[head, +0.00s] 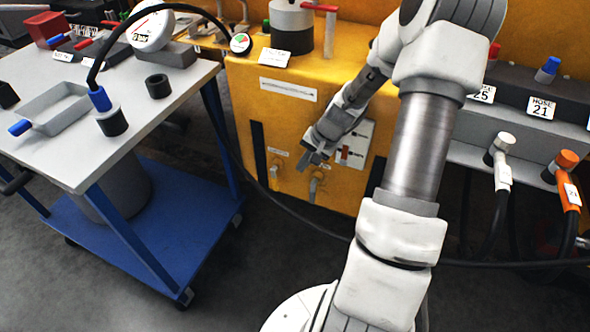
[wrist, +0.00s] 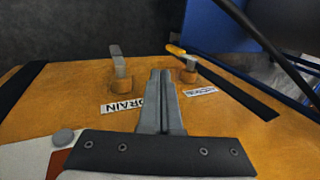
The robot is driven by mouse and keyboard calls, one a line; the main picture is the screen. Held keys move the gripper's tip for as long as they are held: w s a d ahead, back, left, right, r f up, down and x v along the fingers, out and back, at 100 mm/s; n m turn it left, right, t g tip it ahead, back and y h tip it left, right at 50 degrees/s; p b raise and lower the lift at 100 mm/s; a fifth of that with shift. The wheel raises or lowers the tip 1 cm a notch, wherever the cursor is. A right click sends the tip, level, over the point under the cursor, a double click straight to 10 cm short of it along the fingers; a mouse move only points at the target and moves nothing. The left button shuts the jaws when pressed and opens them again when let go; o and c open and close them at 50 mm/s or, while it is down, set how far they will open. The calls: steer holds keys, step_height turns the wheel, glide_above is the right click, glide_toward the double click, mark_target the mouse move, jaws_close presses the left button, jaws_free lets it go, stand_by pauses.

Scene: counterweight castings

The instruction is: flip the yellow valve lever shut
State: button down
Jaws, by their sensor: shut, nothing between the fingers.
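The valve with the yellow lever (wrist: 176,50) is in the upper middle of the wrist view, on the orange-yellow panel (wrist: 70,90) beside a small white label (wrist: 200,91). The lever sticks out to the left of its grey stem (wrist: 190,62). In the head view this valve (head: 274,171) is small, low on the yellow cabinet; its lever's angle is hard to tell. My gripper (wrist: 160,73) is shut and empty, its fingertips just left of the lever in the picture. It also shows in the head view (head: 308,163), in front of the cabinet. Contact with the lever cannot be told.
A black hose (head: 228,150) hangs across the cabinet front. A blue cart (head: 150,230) stands at left. Hose fittings (head: 500,150) are at right.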

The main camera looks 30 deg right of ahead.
steer(key=shift+v, duration=1.05)
steer(key=shift+r, duration=0.1)
